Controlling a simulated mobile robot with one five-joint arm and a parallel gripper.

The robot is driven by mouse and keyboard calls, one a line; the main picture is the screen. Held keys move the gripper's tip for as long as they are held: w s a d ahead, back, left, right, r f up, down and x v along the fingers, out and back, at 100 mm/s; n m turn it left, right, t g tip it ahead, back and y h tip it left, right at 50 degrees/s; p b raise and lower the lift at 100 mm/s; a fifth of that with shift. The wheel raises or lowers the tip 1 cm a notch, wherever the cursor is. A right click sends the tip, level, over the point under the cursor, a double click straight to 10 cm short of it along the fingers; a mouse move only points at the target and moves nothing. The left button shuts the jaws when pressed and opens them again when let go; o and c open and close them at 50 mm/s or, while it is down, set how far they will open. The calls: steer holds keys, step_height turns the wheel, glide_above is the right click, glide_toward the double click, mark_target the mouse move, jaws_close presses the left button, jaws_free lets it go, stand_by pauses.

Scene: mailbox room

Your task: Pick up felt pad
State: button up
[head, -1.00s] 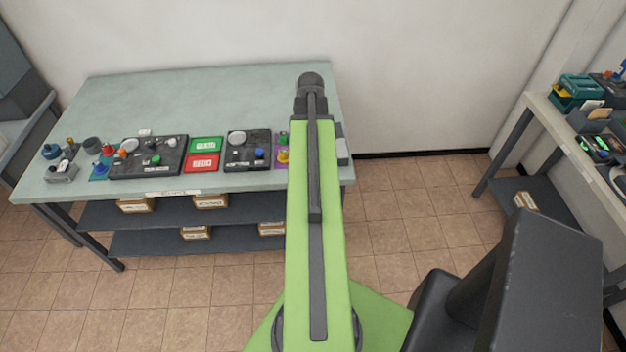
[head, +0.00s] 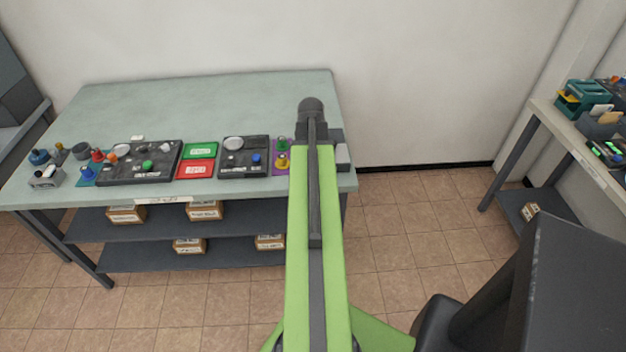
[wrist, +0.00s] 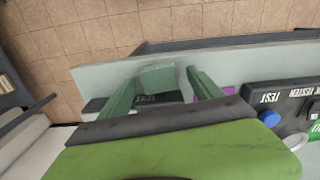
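In the wrist view, my gripper (wrist: 163,92) is open over the near edge of the green-grey table (wrist: 95,73), its two green fingers well apart. A small grey-green block (wrist: 157,77), which looks like the felt pad, lies between the fingers. It seems nearer the left finger, with a clearer gap to the right one; contact cannot be told. A dark surface with white lettering (wrist: 160,98) shows just behind it. In the head view my arm hides the fingertips and the pad.
Left of my arm stand a dark panel with a blue button (head: 245,170), red (head: 196,169) and green (head: 200,150) plates, and another dark panel (head: 120,175). A light grey block (head: 343,157) sits at the table's right end. Open floor separates the right bench (head: 560,130).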

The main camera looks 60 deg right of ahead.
steer(key=c, duration=1.4)
steer(key=shift+o, duration=0.2)
step_height(320, 180, up, 5)
steer(key=p, duration=0.4)
steer(key=shift+p, duration=0.4)
steer(key=s+d+r+p, duration=0.3)
steer(key=s+r+p, duration=0.3)
steer(key=s, duration=0.5)
steer(key=shift+d, duration=0.25)
